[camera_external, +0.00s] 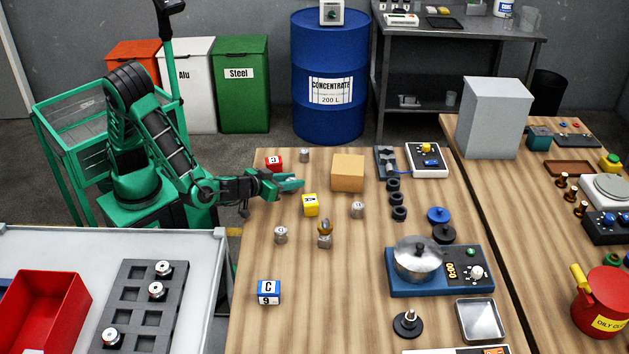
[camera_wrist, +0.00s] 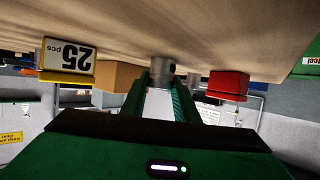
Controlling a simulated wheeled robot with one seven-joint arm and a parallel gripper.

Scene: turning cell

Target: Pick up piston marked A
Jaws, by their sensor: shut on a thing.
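My gripper (camera_external: 290,184) is low over the wooden table, between the red block and the yellow block. In the wrist view, which is upside down, its green fingers (camera_wrist: 162,84) are shut on a grey metal piston (camera_wrist: 162,68). The piston is upright, its base at or very near the table top. I cannot read its mark. The fingers mostly hide it in the external view. Other metal pistons stand at the back (camera_external: 304,155), to the right (camera_external: 357,210) and towards the front (camera_external: 281,235); their letters are too small to read.
Close by are a red block (camera_external: 274,163), a yellow block (camera_external: 311,205) and a cardboard box (camera_external: 348,173).

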